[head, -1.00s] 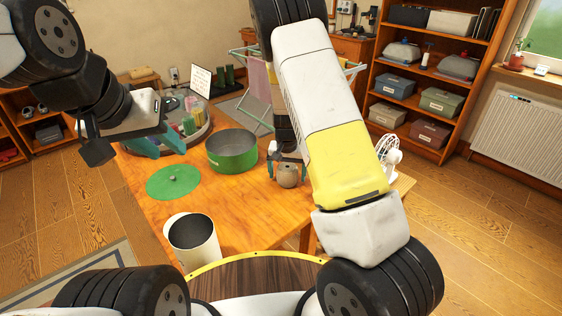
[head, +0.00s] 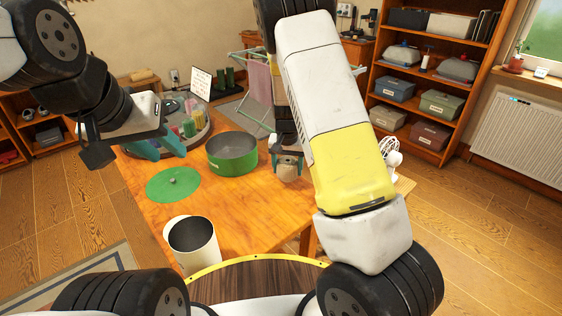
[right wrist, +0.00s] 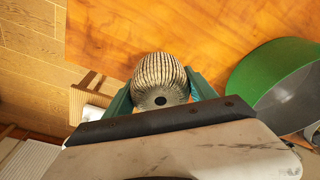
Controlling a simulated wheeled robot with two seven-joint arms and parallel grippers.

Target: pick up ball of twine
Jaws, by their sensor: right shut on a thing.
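The ball of twine (right wrist: 160,82) is a beige, ribbed ball with a dark hole in its end. In the right wrist view it sits between the green fingers of my right gripper (right wrist: 162,92), which is shut on it. In the head view the ball (head: 288,162) shows at the end of my right arm, above the table's right part, partly hidden by the gripper (head: 288,168). My left gripper (head: 160,146) is at the left, above the table's far left part, with its teal fingers apart and nothing seen between them.
The wooden table (head: 245,210) holds a green pot (head: 232,154), a green round lid (head: 173,185), a white cylindrical container (head: 194,244) and a grey tray (head: 205,135) of coloured items. A white fan (head: 392,150) is at the right, partly behind my arm. The table's front middle is clear.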

